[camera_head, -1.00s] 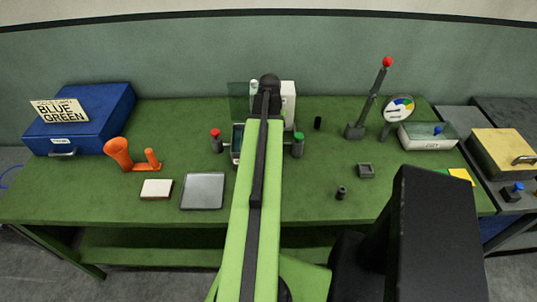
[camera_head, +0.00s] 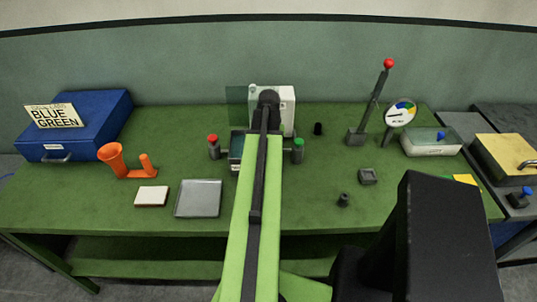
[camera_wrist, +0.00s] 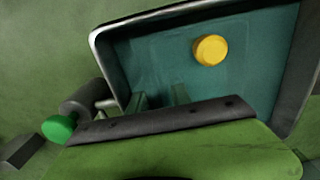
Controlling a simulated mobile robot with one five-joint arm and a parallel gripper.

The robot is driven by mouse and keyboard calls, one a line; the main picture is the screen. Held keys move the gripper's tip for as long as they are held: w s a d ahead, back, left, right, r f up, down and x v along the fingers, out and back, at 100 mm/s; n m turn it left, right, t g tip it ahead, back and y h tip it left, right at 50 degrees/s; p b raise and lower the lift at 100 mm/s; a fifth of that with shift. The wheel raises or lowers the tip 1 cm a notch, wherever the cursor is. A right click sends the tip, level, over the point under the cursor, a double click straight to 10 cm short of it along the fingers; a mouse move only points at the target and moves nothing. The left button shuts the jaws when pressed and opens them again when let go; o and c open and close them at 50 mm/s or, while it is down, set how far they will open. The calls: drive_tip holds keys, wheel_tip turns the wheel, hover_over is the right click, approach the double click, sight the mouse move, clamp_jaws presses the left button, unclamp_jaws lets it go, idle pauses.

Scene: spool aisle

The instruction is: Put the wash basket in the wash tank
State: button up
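My gripper is mostly hidden behind my arm in the head view. In the wrist view, two short dark posts below the middle may be its fingers (camera_wrist: 160,99), over a grey-rimmed box (camera_wrist: 107,70) with a teal inside. Whether they are open or shut is unclear. A yellow round knob (camera_wrist: 210,50) shows within that box. The box seems to be the fixture (camera_head: 236,150) between a red and a green knob in the head view. I cannot tell for sure which thing is the wash basket or the wash tank.
A blue box (camera_head: 95,125), orange funnel holder (camera_head: 113,157), white block (camera_head: 152,196) and grey tray (camera_head: 180,210) are on the left. A red-topped lever (camera_head: 375,105), round gauge (camera_head: 399,112), pale box (camera_head: 420,147) and yellow-lidded box (camera_head: 508,153) are on the right.

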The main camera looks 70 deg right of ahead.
wheel_tip(320, 180, up, 12)
drive_tip(key=p, duration=1.2)
drive_tip(key=shift+r, duration=0.2)
drive_tip(key=w+a+n, duration=0.7)
drive_tip(key=w+a, duration=1.5)
drive_tip(key=w, duration=0.5)
drive_tip(key=w+a+n, duration=0.2)
drive_tip(key=a, duration=0.9)
drive_tip(key=w+a+n, duration=0.2)
drive_tip(key=w+a, duration=0.1)
drive_tip(key=a, duration=0.9)
drive_tip(key=w+a+n, duration=0.2)
drive_tip(key=w+a, duration=0.1)
drive_tip(key=a, duration=0.9)
drive_tip(key=shift+a+f+n, duration=0.25)
drive_tip(key=shift+f+n, duration=0.05)
drive_tip(key=shift+n, duration=0.1)
